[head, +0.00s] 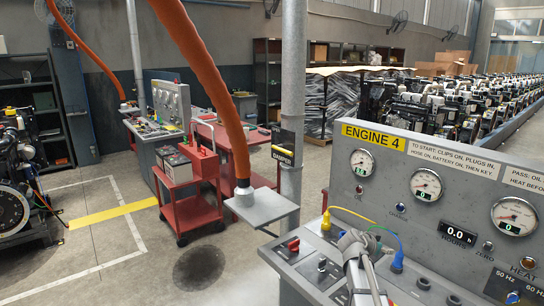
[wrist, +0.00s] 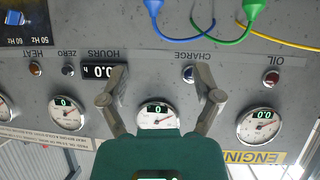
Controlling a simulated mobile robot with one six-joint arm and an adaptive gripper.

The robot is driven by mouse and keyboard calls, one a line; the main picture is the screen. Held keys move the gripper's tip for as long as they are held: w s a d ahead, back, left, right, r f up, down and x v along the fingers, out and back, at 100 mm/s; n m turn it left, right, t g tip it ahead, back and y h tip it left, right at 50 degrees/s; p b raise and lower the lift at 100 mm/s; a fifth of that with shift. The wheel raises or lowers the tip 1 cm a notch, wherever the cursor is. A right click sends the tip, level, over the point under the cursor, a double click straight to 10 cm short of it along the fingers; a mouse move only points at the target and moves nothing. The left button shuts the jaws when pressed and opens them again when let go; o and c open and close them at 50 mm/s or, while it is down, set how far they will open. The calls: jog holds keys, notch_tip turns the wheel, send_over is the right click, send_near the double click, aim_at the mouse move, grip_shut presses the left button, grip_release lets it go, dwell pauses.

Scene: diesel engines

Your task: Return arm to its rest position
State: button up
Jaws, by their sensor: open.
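My gripper (wrist: 160,88) is open and empty in the wrist view. Its two fingers stand apart in front of the sloping face of the engine panel, which appears upside down there, with a gauge (wrist: 156,116) between them. I cannot tell whether the fingertips touch the panel. In the head view my gripper (head: 353,240) shows grey and small above the console's switch deck, before the panel (head: 430,160) marked "ENGINE 4". Part of my arm reaches up to it from the bottom edge.
A blue plug (head: 397,262) and a yellow plug (head: 326,221) with loose cables sit on the deck close to my gripper. An orange hose with a grey plate (head: 262,208) hangs left of the console.

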jog(key=s+a+f+n+g+y, duration=0.1)
jog(key=s+a+f, duration=0.1)
jog(key=s+a, duration=0.1)
jog(key=s+a+f+n+g+y, duration=0.1)
jog(key=s+a+f+n+y, duration=0.1)
jog(key=s+a, duration=0.1)
jog(key=s+a+f+n+g+y, duration=0.1)
jog(key=s+a+f+y, duration=0.1)
jog(key=s+a+f, duration=0.1)
jog(key=shift+s+a+n, duration=0.3)
jog(key=shift+s+a, duration=0.05)
jog(key=shift+s, duration=0.4)
jog(key=s+a+f+n+g+y, duration=0.3)
jog(key=s+a+n+y, duration=0.3)
jog(key=s+a, duration=0.5)
jog(key=shift+h, duration=0.3)
jog(key=f+b, duration=0.1)
jog(key=s+f+b, duration=0.1)
jog(key=f+b, duration=0.1)
jog(key=s+f+b, duration=0.1)
jog(key=f+b, duration=0.1)
jog(key=shift+a+f, duration=0.15)
jog(key=shift+f, duration=0.05)
